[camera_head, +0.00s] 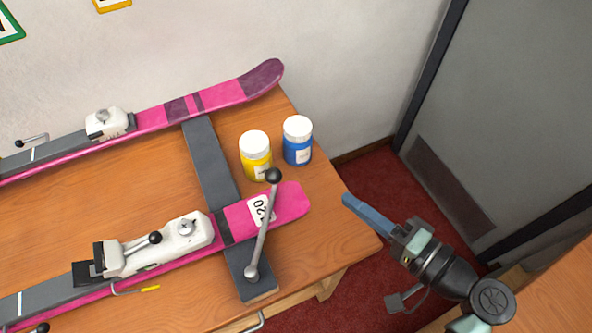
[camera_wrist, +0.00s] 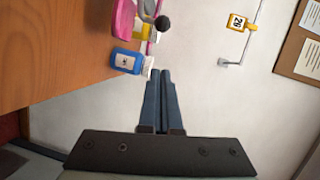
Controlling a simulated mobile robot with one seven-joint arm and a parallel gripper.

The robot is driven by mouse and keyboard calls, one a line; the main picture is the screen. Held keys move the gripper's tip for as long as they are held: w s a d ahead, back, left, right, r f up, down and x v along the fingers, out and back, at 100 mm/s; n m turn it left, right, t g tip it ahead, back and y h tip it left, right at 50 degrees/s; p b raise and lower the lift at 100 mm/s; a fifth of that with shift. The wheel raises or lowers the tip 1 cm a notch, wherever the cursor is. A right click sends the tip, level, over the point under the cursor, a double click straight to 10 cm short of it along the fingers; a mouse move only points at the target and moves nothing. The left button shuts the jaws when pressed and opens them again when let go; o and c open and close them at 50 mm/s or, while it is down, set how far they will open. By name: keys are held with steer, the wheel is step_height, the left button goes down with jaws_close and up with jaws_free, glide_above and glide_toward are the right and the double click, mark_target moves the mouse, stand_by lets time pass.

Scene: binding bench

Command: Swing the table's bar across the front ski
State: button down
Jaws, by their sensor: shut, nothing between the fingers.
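The table's bar (camera_head: 264,225) is a thin silver rod with a black knob at its far end and a silver ball at its pivot, near the front end of a grey crosspiece (camera_head: 209,163). In the head view it overlaps the pink front ski (camera_head: 293,201); I cannot tell how far it stands above the ski. The black knob shows in the wrist view (camera_wrist: 162,22) beyond the jars. My gripper (camera_head: 348,200) is shut and empty, off the table's right end, to the right of the front ski's tip and apart from the bar. Its fingers (camera_wrist: 165,72) show together in the wrist view.
A yellow jar (camera_head: 256,158) and a blue jar (camera_head: 298,146) stand behind the front ski's tip, close to the knob. A second pink ski (camera_head: 220,98) lies along the back. Red floor (camera_head: 362,275) shows beyond the table's right edge, with a grey door (camera_head: 500,130) beyond.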

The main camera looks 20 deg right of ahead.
mark_target(267, 175)
steer(key=x, duration=0.3)
steer(key=a+p+x, duration=0.1)
steer(key=x, duration=0.3)
steer(key=a+x, duration=0.1)
steer(key=x, duration=0.2)
steer(key=shift+s+f, duration=0.15)
steer(key=shift+s, duration=0.1)
steer(key=shift+w+a+f+p, duration=0.15)
steer(key=shift+w+a+p, duration=0.15)
steer(key=shift+a, duration=0.2)
steer(key=shift+w+a+f+n+g+y+b, duration=0.1)
steer(key=shift+w+a+n+g+y+b, duration=0.2)
steer(key=shift+w+a+n+y+b, duration=0.25)
steer(key=w+a+n+g+y+b, duration=0.1)
steer(key=a+y, duration=0.1)
steer(key=w+a+n+g+y+b, duration=0.1)
steer(key=n, duration=0.1)
steer(key=w+a+n+g+y+b, duration=0.2)
steer(key=shift+a+y, duration=0.35)
steer(key=shift+w+a+g, duration=0.2)
steer(key=shift+a, duration=0.45)
steer(key=shift+w+a+g, duration=0.15)
steer(key=shift+a+g, duration=0.05)
steer(key=shift+a, duration=0.45)
